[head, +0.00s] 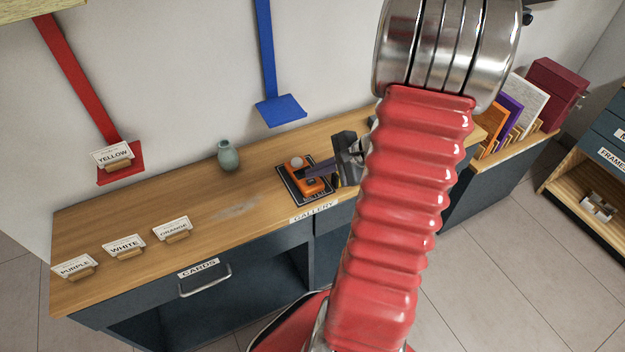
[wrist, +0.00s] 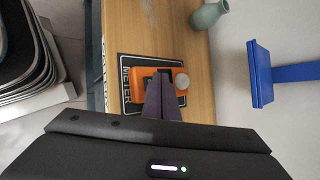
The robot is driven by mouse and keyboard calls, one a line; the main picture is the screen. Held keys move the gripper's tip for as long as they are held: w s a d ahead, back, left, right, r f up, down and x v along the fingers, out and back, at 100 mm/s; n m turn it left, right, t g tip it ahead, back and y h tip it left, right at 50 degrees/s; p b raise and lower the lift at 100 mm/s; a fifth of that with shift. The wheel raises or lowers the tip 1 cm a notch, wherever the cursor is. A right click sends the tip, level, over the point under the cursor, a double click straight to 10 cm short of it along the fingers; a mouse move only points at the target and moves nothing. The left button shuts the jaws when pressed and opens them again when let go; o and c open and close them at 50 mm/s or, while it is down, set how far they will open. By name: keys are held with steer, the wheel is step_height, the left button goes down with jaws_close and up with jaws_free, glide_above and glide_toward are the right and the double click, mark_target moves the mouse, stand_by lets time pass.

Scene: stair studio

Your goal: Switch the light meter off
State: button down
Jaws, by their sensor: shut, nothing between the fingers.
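The light meter (head: 298,170) is an orange box with a pale round dome, lying on a dark mat (head: 286,184) on the wooden counter. In the wrist view the orange meter (wrist: 141,86) sits on the mat labelled METER (wrist: 128,106), its dome at the right end and a dark part near its middle. My gripper (head: 310,172) reaches over the meter from the right. In the wrist view my gripper (wrist: 161,78) is shut and empty, its tips over the meter's middle. The fingers hide part of the meter; I cannot tell whether they touch it or how its switch stands.
A grey-green vase (head: 229,156) stands left of the meter. Cards labelled PURPLE, WHITE (head: 124,247) and ORANGE stand at the counter's left end. A blue ledge (head: 280,110) and a red ledge (head: 122,172) with a YELLOW card are on the wall.

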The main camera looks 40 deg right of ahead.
mark_target(315, 183)
steer(key=shift+r, duration=0.1)
steer(key=shift+r, duration=2.9)
steer(key=s+a+n+g, duration=0.5)
steer(key=s+a+n, duration=0.2)
steer(key=a+n, duration=0.1)
steer(key=s+a+r+n+t+h, duration=0.1)
steer(key=a+r+n+h, duration=0.1)
steer(key=a+r+n, duration=0.5)
steer(key=s+a+r+n+t+h, duration=0.1)
steer(key=a+r+n, duration=0.6)
steer(key=a, duration=0.5)
steer(key=shift+a+r+h, duration=0.15)
steer(key=shift+a+h, duration=0.15)
steer(key=shift+h, duration=0.1)
